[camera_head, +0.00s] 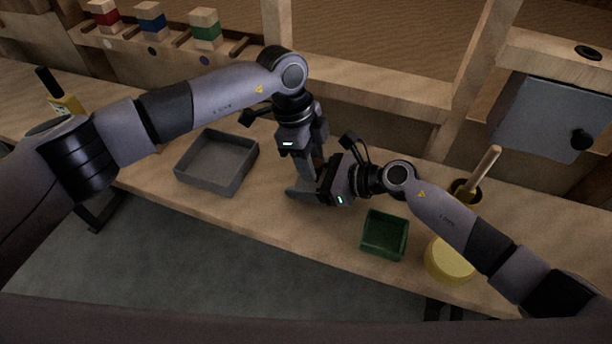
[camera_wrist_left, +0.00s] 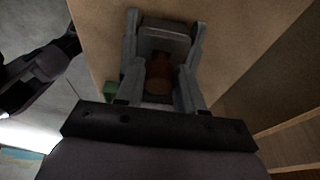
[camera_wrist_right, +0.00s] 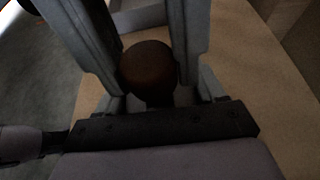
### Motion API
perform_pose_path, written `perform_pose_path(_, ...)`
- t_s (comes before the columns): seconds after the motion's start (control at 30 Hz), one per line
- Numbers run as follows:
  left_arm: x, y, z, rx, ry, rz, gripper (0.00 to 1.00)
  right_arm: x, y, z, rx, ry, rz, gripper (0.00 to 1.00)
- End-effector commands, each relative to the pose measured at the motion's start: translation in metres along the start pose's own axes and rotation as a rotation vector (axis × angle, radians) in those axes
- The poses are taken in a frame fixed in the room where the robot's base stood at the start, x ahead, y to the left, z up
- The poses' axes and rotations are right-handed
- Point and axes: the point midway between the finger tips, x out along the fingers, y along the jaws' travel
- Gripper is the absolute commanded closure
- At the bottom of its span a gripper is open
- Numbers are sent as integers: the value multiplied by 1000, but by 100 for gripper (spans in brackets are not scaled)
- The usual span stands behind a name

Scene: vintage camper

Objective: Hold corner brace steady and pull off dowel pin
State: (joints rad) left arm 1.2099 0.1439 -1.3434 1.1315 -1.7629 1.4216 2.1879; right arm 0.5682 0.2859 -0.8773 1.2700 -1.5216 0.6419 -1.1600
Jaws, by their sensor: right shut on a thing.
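The grey corner brace (camera_head: 299,191) stands on the wooden bench, partly hidden by my grippers. My left gripper (camera_head: 312,166) reaches down over it. In the left wrist view its fingers (camera_wrist_left: 166,30) straddle the grey brace (camera_wrist_left: 165,42), wide apart; whether they press on it is unclear. The brown dowel pin (camera_wrist_left: 158,76) shows just below the brace there. My right gripper (camera_head: 318,190) comes in from the right, low beside the brace. In the right wrist view its fingers are shut on the round brown pin end (camera_wrist_right: 148,68), with grey brace (camera_wrist_right: 140,16) behind.
A grey open tray (camera_head: 180,181) lies left of the grippers. A green bin (camera_head: 384,251) and a yellow round container (camera_head: 450,262) stand near the front edge at right. A holder with a wooden handle (camera_head: 484,170) is behind them. A grey cabinet (camera_head: 545,120) is at right.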

Motion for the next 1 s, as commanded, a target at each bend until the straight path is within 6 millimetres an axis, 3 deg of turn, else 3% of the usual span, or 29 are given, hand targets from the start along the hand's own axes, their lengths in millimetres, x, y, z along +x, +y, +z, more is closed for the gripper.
perform_pose_path(0.03, 0, 0, 0, 0, 0, 0, 88, 0, 0, 0, 1, 0, 0, 72)
perform_pose_path(0.07, 0, 0, 0, 0, 0, 0, 98, 0, 0, 0, 1, 0, 0, 72)
perform_pose_path(0.1, 0, 0, 0, 0, 0, 0, 100, 0, 0, 0, 1, 0, 0, 72)
perform_pose_path(1.0, -10, 0, -2, 0, 0, -1, 100, 0, 0, 0, 0, 0, 0, 72)
